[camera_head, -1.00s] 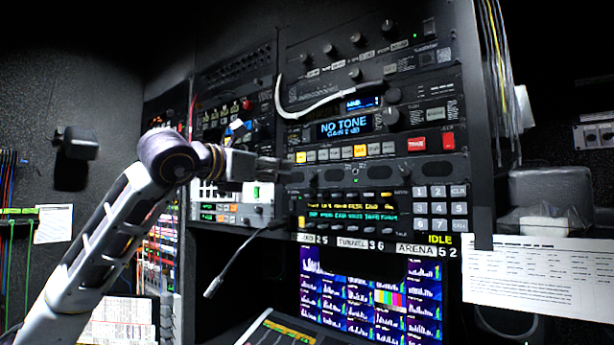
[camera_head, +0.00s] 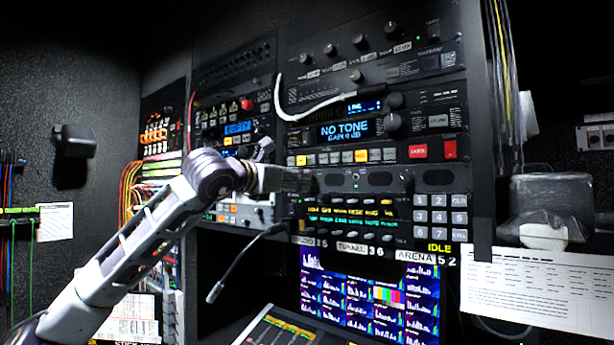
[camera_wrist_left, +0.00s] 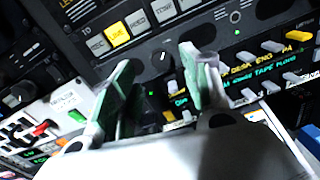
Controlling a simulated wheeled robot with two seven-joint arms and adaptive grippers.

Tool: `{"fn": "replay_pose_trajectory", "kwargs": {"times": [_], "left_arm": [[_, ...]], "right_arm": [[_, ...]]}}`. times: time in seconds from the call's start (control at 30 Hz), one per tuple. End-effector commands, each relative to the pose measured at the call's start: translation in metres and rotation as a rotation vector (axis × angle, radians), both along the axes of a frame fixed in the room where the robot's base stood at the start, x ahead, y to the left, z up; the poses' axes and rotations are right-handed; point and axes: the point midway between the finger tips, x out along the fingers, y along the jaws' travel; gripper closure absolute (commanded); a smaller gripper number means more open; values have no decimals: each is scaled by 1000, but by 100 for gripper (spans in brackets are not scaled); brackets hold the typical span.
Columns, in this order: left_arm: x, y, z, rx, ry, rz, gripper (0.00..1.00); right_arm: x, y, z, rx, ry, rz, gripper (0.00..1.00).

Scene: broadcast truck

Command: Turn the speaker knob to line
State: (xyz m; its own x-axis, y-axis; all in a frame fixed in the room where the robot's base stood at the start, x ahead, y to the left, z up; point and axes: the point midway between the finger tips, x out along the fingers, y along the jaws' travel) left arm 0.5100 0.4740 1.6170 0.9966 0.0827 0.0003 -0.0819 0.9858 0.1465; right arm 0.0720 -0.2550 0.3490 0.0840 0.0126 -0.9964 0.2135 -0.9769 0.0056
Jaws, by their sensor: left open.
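A small black knob (camera_wrist_left: 161,62) with a light pointer mark sits on the dark speaker panel (camera_head: 347,187) in the left wrist view. I take it for the speaker knob; in the head view my gripper covers that spot. My left gripper (camera_head: 312,181) reaches the left end of this panel in the head view. In the left wrist view my left gripper (camera_wrist_left: 153,88) is open, with its fingers apart to either side of and below the knob. Contact with the knob cannot be told. A small blue display (camera_head: 362,106) above seems to read LINE. My right gripper is not in view.
A gooseneck microphone (camera_head: 236,262) hangs below my arm. A white cable (camera_head: 322,106) loops across the upper rack. A keypad (camera_head: 438,216) stands to the right.

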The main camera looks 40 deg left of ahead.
Motion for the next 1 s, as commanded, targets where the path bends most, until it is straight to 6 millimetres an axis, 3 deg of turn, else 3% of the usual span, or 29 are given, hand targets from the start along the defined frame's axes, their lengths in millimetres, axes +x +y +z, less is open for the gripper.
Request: {"fn": "replay_pose_trajectory", "kwargs": {"times": [0.2,0.6,1.0], "left_arm": [[14,1,2,0,1,0,53],[35,3,2,0,1,0,53],[53,4,2,0,1,0,53]], "right_arm": [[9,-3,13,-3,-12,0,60],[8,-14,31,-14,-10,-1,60],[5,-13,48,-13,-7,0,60]]}}
